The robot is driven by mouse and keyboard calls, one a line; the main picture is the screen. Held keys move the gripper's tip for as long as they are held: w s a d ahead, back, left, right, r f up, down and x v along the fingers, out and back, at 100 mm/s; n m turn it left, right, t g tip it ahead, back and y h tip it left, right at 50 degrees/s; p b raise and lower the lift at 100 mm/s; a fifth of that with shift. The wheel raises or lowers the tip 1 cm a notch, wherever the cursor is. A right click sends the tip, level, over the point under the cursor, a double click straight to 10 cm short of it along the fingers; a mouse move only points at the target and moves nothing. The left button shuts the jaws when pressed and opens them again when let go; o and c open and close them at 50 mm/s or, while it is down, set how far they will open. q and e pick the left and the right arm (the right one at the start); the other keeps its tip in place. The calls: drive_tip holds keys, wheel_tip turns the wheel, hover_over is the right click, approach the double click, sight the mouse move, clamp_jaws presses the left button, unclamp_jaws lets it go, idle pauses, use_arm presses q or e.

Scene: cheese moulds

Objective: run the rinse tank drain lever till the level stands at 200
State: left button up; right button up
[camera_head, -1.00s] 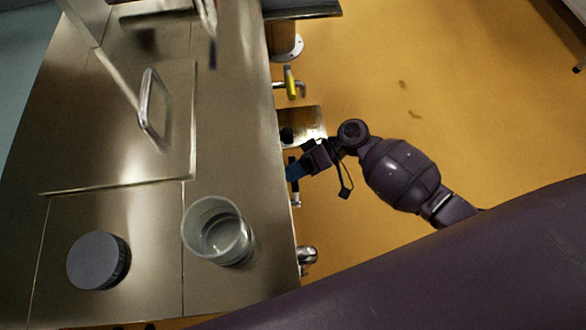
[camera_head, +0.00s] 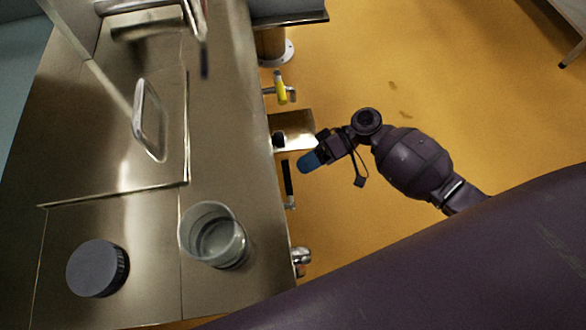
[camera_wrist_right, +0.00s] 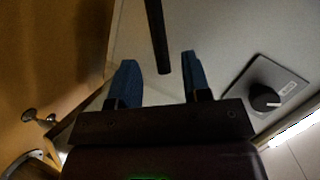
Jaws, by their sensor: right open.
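A black-handled lever (camera_head: 288,178) sticks out from the front of the steel counter, its handle lying along the counter edge. Its dark bar (camera_wrist_right: 156,35) hangs in the right wrist view, just beyond and between the fingertips. My right gripper (camera_head: 306,162) has blue fingers and stands just right of the lever, apart from it. In the wrist view its fingers (camera_wrist_right: 160,78) are spread and hold nothing. A yellow-handled valve (camera_head: 281,88) sits farther along the same front. No level reading can be made out. My left gripper is not in view.
The steel counter (camera_head: 225,130) carries a clear beaker (camera_head: 213,235), a dark round lid (camera_head: 97,268) and a hatch with a metal handle (camera_head: 149,120). A black dial (camera_wrist_right: 264,97) sits on a panel in the wrist view. The orange floor to the right is mostly clear.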

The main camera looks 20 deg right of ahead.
drive_tip(key=shift+v, duration=2.55)
